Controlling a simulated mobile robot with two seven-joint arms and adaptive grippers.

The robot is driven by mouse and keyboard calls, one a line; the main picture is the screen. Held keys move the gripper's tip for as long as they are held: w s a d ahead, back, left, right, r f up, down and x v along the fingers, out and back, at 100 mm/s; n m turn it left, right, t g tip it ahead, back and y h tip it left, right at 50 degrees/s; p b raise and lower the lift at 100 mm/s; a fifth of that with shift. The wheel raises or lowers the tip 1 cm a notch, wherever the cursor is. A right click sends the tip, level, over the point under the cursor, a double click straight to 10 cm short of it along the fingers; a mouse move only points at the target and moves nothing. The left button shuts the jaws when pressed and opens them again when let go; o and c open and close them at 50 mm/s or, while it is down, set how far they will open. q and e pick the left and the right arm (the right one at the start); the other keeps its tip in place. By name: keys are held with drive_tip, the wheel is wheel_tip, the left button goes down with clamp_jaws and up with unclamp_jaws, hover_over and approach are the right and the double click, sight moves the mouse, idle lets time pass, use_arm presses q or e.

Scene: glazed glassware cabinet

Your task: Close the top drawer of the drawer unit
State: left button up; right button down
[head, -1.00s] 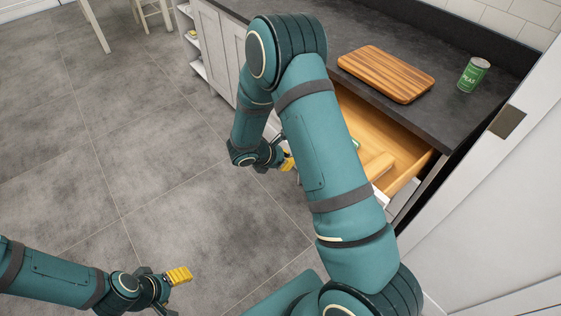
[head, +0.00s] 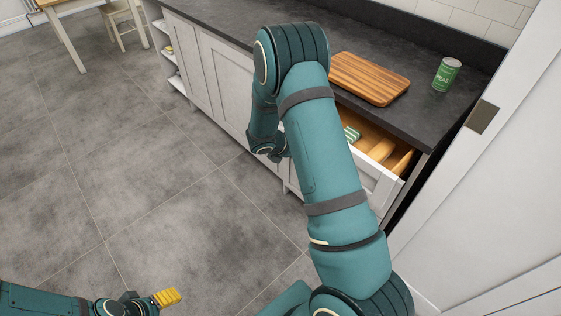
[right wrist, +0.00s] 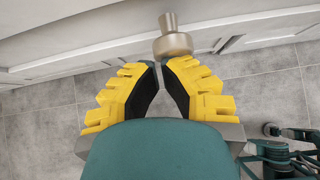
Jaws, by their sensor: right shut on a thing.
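The top drawer (head: 381,184) of the white drawer unit is partly open under the dark worktop, with its wooden inside showing. A striped green-and-white item (head: 352,134) and a wooden piece lie in it. In the right wrist view my right gripper (right wrist: 164,68) has its yellow fingers closed in around the near end of a brass-coloured knob (right wrist: 172,42) on the pale front. In the head view my own right arm hides these fingers and part of the drawer. My left gripper (head: 167,298) is low over the floor, away from the drawer; its finger gap is unclear.
A wooden board (head: 368,78) and a green can (head: 446,74) stand on the worktop (head: 410,120). A white panel (head: 500,150) rises close on the right. A table and chair are at the far left. The tiled floor (head: 150,190) between is clear.

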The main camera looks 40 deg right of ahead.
use_arm(q)
drive_tip(key=shift+r, duration=0.2)
use_arm(e)
drive_tip(key=d, duration=0.9)
drive_tip(key=w+d, duration=0.1)
drive_tip(key=d, duration=0.4)
drive_tip(key=shift+d, duration=0.2)
drive_tip(key=shift+w, duration=0.1)
drive_tip(key=shift+a, duration=0.2)
drive_tip(key=a, duration=0.4)
drive_tip(key=shift+a+r+p, duration=0.15)
drive_tip(key=shift+r+p, duration=0.1)
drive_tip(key=shift+p, duration=0.15)
use_arm(q)
drive_tip(key=shift+s+a+r+p, duration=0.3)
drive_tip(key=shift+s+r+p, duration=0.15)
drive_tip(key=shift+s+r, duration=0.1)
drive_tip(key=shift+s+a+r+p, duration=0.3)
drive_tip(key=shift+s+r+p, duration=0.15)
drive_tip(key=shift+s+r, duration=0.1)
use_arm(e)
drive_tip(key=v, duration=0.9)
